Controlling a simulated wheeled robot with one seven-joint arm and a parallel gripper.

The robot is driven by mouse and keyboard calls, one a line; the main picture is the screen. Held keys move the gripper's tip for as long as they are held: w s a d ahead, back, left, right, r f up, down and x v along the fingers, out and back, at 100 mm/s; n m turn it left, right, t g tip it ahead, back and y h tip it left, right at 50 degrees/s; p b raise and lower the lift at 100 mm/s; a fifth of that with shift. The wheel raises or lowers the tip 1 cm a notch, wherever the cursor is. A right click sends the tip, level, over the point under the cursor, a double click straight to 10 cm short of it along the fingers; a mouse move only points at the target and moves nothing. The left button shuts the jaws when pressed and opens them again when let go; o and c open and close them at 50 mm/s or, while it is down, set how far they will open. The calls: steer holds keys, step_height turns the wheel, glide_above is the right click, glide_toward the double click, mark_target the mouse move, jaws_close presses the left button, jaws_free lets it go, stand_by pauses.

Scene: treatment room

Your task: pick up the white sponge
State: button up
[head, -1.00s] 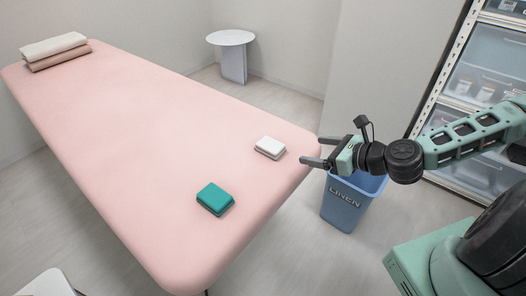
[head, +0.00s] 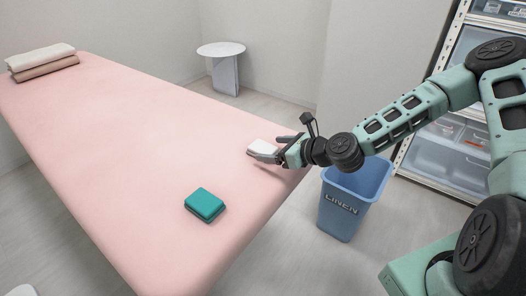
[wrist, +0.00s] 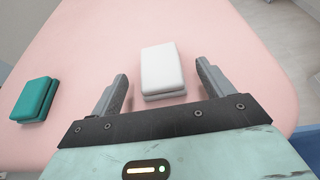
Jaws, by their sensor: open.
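The white sponge (head: 262,147) lies on the pink treatment table near its right edge. In the wrist view the white sponge (wrist: 162,70) lies ahead of my gripper, its near end at the opening between the fingers. My gripper (head: 267,148) has come over the table's right edge and is low beside the sponge. Its two fingers (wrist: 160,82) are spread, one to each side of the sponge's near end, with a gap on both sides. In the head view the fingers hide part of the sponge.
A teal sponge-like block (head: 205,205) lies on the pink table (head: 130,150), left of the white sponge. Folded towels (head: 42,62) lie at the far end. A blue linen bin (head: 345,205) stands beside the table below my arm. A small round side table (head: 222,50) stands behind.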

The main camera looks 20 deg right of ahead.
mark_target(265, 148)
steer(key=x, duration=0.4)
steer(key=shift+w+a+f, duration=0.15)
steer(key=shift+w, duration=0.05)
steer(key=c, duration=1.1)
